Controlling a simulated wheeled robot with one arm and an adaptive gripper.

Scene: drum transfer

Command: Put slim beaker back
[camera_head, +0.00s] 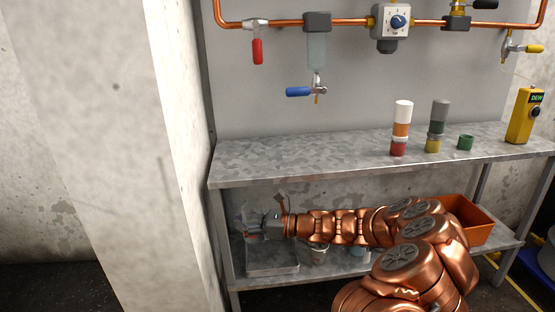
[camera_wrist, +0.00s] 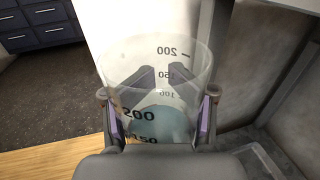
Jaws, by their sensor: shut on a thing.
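In the wrist view my gripper (camera_wrist: 158,118) is shut on a clear graduated beaker (camera_wrist: 150,62), with one finger on each side. The beaker carries dark marks such as 200 and 150, and something pale blue shows at its lower part. Its base is hidden by my gripper. In the head view my gripper (camera_head: 250,228) is at the left end of the rack, between the upper top and the lower shelf; the beaker is hard to make out there.
A flat grey tray (camera_head: 272,270) lies on the lower shelf below my gripper. A small pale vessel (camera_head: 319,256) and an orange bin (camera_head: 480,232) stand further right, partly behind my arm. The metal table top (camera_head: 300,160) is close above. A concrete pillar (camera_head: 175,130) is to the left.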

